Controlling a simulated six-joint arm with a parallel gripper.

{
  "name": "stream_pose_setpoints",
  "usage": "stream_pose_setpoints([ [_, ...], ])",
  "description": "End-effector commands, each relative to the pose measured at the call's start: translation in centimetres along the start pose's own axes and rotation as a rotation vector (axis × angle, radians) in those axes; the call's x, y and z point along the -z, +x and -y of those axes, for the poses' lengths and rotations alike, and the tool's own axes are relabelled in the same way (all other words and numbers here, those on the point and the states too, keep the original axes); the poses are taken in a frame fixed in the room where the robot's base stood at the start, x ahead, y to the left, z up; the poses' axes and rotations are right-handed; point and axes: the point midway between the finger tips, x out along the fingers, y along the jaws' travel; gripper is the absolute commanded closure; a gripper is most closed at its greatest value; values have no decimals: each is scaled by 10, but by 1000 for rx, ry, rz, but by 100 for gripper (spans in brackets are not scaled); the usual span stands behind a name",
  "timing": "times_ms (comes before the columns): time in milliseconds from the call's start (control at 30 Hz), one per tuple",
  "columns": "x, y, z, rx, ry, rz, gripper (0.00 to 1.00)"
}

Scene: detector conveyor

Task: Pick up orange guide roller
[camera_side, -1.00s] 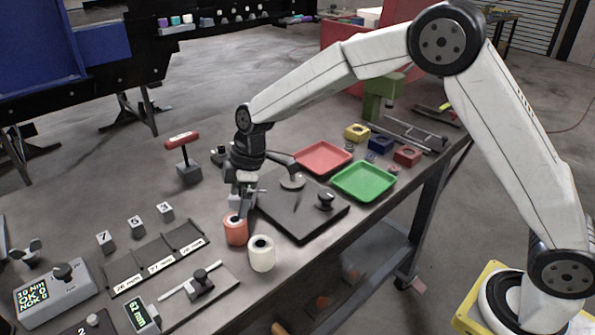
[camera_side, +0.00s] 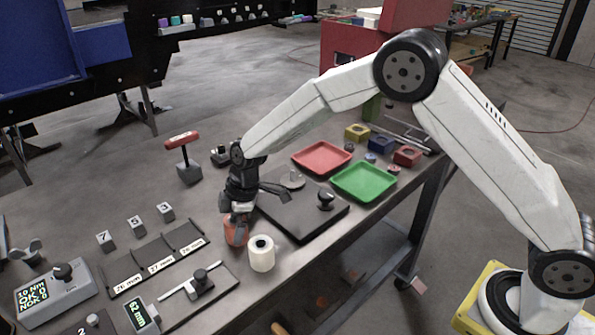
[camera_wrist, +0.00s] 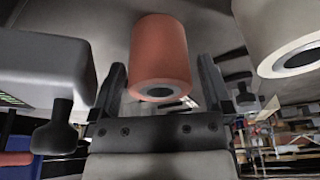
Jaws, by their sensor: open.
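The orange guide roller (camera_side: 235,236) stands upright on the grey table, left of a white roller (camera_side: 261,253). My gripper (camera_side: 239,212) is low over the orange roller and hides its top in the side view. In the wrist view the orange roller (camera_wrist: 160,58) shows between the two dark fingers of my gripper (camera_wrist: 162,85), one on each side, with gaps beside it. The fingers are open. The white roller (camera_wrist: 285,45) is close by at the right edge of the wrist view.
A black plate with a knob (camera_side: 300,212) lies right of my gripper. Red (camera_side: 322,146) and green (camera_side: 364,169) trays are behind it. A red-handled T-tool (camera_side: 188,165) stands behind left. A slotted holder with number labels (camera_side: 155,262) lies left of the rollers.

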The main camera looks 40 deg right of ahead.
Motion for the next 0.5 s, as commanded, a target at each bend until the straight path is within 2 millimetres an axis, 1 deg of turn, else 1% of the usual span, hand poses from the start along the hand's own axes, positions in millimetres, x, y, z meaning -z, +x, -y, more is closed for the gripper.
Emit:
stream_pose_setpoints([
  [33,0,6,0,1,0,1,0],
  [167,0,13,0,0,0,0,0],
  [500,0,14,0,-1,0,0,0],
])
